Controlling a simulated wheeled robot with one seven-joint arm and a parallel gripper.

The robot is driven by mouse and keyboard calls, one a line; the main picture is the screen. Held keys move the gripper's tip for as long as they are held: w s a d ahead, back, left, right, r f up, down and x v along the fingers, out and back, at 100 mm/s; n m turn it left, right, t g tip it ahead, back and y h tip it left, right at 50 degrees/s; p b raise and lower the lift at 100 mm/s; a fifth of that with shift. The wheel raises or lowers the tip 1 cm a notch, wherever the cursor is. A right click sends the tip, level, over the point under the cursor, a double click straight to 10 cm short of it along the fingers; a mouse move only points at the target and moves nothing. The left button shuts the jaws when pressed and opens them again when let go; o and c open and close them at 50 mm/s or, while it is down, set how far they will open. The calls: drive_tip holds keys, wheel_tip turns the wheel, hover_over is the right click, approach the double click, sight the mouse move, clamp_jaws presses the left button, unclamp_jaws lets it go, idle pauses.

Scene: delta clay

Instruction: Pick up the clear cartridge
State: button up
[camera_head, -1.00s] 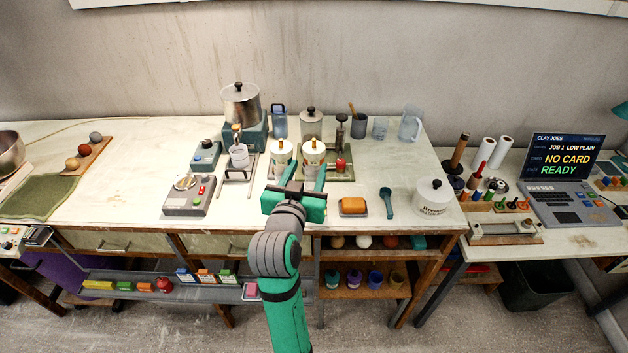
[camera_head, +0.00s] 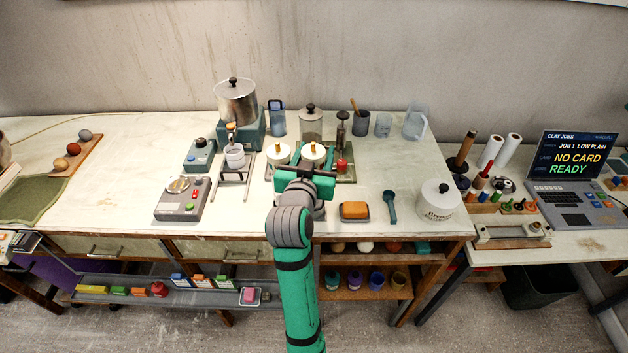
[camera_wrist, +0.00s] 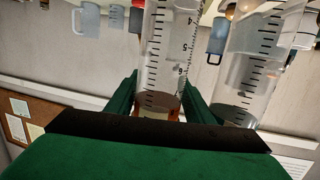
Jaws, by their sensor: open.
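Two clear cartridges with printed scales stand side by side near the back middle of the bench, a left one (camera_head: 278,153) and a right one (camera_head: 312,152), both with orange-gold tops. My gripper (camera_head: 306,172) is in front of the right one. In the wrist view, which looks upside down, one graduated clear cartridge (camera_wrist: 166,45) with a brown-amber end lies between the two green fingers of my gripper (camera_wrist: 160,92). The other clear cartridge (camera_wrist: 255,60) is outside the fingers. The fingers are open, and I cannot tell whether they touch the cartridge.
A small press with a red knob (camera_head: 342,166) stands close on the right. A white cup on a stand (camera_head: 235,155) is to the left.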

drive_tip(key=shift+s, duration=0.25)
drive_tip(key=c, duration=0.4)
drive_tip(key=shift+d, duration=0.1)
clamp_jaws()
drive_tip(key=shift+r, duration=0.1)
